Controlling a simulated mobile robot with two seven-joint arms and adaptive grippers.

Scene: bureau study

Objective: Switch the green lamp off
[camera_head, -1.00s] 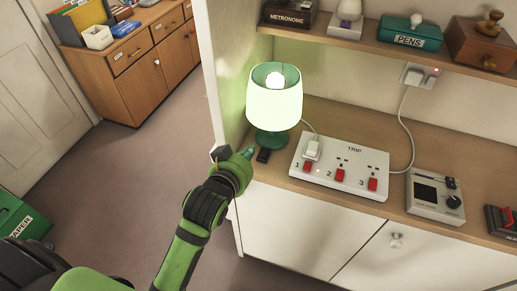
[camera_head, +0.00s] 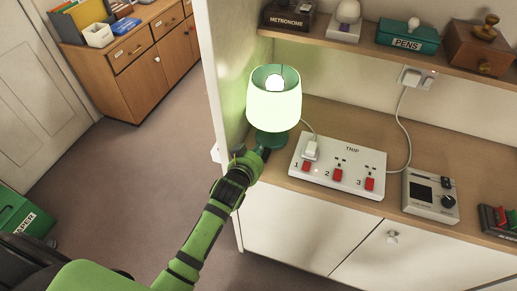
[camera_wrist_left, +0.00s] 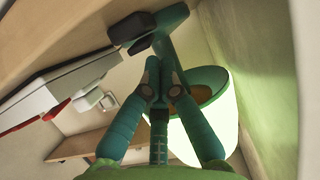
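The green lamp (camera_head: 274,100) stands lit at the left end of the desk, its shade glowing and its green base (camera_head: 272,140) on the wood. It also shows in the left wrist view (camera_wrist_left: 214,115). A small black block (camera_wrist_left: 130,29) sits by the base in that view; in the head view my gripper mostly hides it. My left gripper (camera_head: 262,152) is at the front of the lamp base. In the wrist view its fingers (camera_wrist_left: 160,68) are drawn together, with nothing seen between them; contact cannot be told. My right gripper is not in view.
A white TRIP board (camera_head: 335,165) with three red switches and a white plug stands right of the lamp. A grey device (camera_head: 431,196) lies further right. A side panel (camera_head: 225,80) is close left of the lamp; a shelf (camera_head: 370,45) runs above.

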